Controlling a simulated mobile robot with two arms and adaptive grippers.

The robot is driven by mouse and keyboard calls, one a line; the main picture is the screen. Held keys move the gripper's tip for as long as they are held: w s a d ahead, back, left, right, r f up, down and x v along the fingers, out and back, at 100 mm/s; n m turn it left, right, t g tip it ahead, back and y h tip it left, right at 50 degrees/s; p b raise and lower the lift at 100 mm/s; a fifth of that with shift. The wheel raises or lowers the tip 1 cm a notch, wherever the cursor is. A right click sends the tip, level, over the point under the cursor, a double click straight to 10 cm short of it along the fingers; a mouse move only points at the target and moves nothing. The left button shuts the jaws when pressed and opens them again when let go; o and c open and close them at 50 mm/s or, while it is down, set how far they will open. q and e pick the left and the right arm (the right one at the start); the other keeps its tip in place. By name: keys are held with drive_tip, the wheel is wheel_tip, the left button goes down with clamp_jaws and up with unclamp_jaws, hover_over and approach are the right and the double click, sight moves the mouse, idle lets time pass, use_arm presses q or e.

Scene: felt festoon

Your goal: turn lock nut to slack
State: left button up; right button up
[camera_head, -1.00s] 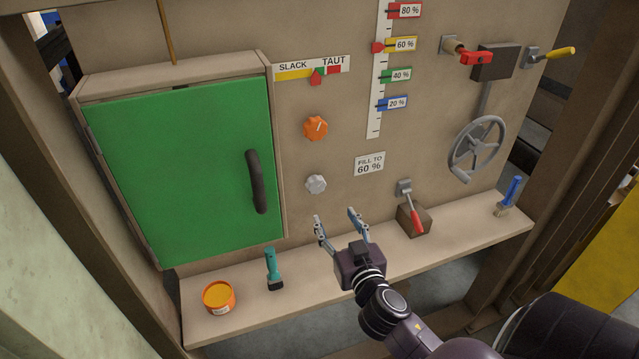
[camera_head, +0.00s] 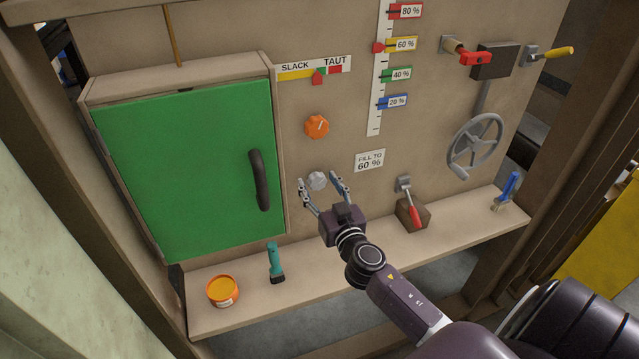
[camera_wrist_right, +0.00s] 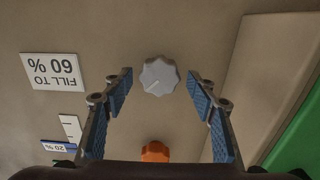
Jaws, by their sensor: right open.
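A grey lobed knob (camera_head: 317,181) and an orange lobed knob (camera_head: 317,126) sit on the beige panel, orange above grey. No label names either as the lock nut. Above them is a SLACK–TAUT scale (camera_head: 300,70) with a red pointer (camera_head: 318,78) near its green part, right of the yellow. My right gripper (camera_head: 319,182) is open, its fingers pointing at the grey knob. In the right wrist view the grey knob (camera_wrist_right: 159,76) shows between the open fingertips, with the orange knob (camera_wrist_right: 155,151) below. Contact with the grey knob cannot be told. My left gripper is not in view.
A green cabinet door (camera_head: 185,170) with a dark handle stands left. A shelf (camera_head: 340,264) below holds an orange tub (camera_head: 222,291), a teal torch (camera_head: 275,262) and a blue brush (camera_head: 507,190). A red-handled lever (camera_head: 412,212) and a handwheel (camera_head: 474,146) are to the right.

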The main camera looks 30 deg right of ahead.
drive_tip(key=c, duration=1.2)
drive_tip(key=shift+o, duration=0.2)
drive_tip(key=shift+n, duration=0.3)
drive_tip(key=n, duration=0.3)
drive_tip(key=shift+a+n+b, duration=0.1)
drive_tip(key=shift+n+b, duration=0.2)
drive_tip(key=shift+b, duration=0.05)
drive_tip(key=n, duration=0.4)
drive_tip(key=shift+f+n, duration=0.1)
drive_tip(key=shift+n, duration=0.2)
drive_tip(key=n, duration=0.4)
drive_tip(key=shift+a+n, duration=0.1)
drive_tip(key=shift+n, duration=0.2)
drive_tip(key=shift+f+n, duration=0.15)
drive_tip(key=shift+n, duration=2.05)
